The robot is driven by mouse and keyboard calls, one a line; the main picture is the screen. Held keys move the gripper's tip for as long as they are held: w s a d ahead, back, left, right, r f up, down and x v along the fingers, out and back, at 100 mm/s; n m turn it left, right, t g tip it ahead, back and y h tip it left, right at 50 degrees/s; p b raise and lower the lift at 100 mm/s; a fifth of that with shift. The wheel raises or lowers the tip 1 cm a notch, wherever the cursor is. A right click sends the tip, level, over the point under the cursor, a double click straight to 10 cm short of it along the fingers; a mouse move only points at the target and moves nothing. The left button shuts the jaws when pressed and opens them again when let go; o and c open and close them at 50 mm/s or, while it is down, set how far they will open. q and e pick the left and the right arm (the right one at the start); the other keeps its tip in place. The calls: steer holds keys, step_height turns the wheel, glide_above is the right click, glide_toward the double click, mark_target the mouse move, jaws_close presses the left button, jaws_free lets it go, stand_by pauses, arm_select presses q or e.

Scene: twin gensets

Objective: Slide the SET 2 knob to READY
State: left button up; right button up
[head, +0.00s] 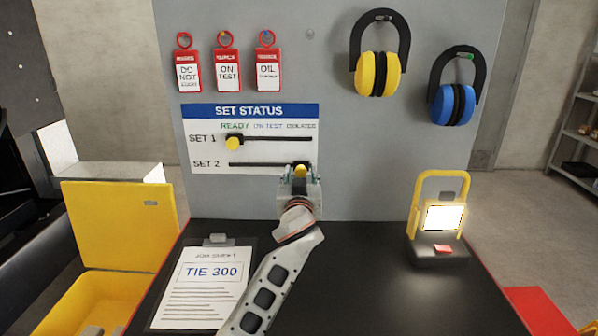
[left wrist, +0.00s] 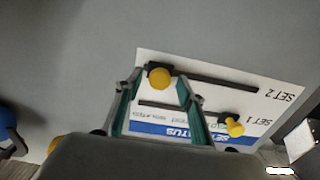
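The SET STATUS board (head: 250,111) hangs on the grey panel, with READY, ON TEST and ISOLATED columns. The yellow SET 2 knob (head: 300,170) is at the right end of its dark slot (head: 255,165), under ISOLATED. The yellow SET 1 knob (head: 234,143) is at the left of its slot, under READY. My left gripper (head: 300,178) is at the SET 2 knob. In the left wrist view its fingers (left wrist: 160,82) are spread on either side of the SET 2 knob (left wrist: 160,77), with a gap at the right finger. Contact at the left finger is unclear. My right gripper is out of view.
Red tags (head: 227,72) and yellow (head: 377,75) and blue ear defenders (head: 452,104) hang above. A clipboard (head: 205,285) lies on the black tabletop (head: 380,290). A lit work lamp (head: 443,217) stands at the right. A yellow box (head: 118,225) stands open at the left.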

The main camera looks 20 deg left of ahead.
arm_select(q)
steer(key=shift+w, duration=0.1)
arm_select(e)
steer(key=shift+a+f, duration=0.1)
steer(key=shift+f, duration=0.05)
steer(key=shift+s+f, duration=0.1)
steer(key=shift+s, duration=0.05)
arm_select(q)
jaws_close()
steer(key=p, duration=0.4)
glide_toward(270, 164)
steer(key=x, duration=0.4)
steer(key=shift+w+r, duration=0.1)
steer(key=shift+r, duration=0.2)
steer(key=shift+a+f, duration=0.1)
jaws_free()
steer(key=shift+f, duration=0.1)
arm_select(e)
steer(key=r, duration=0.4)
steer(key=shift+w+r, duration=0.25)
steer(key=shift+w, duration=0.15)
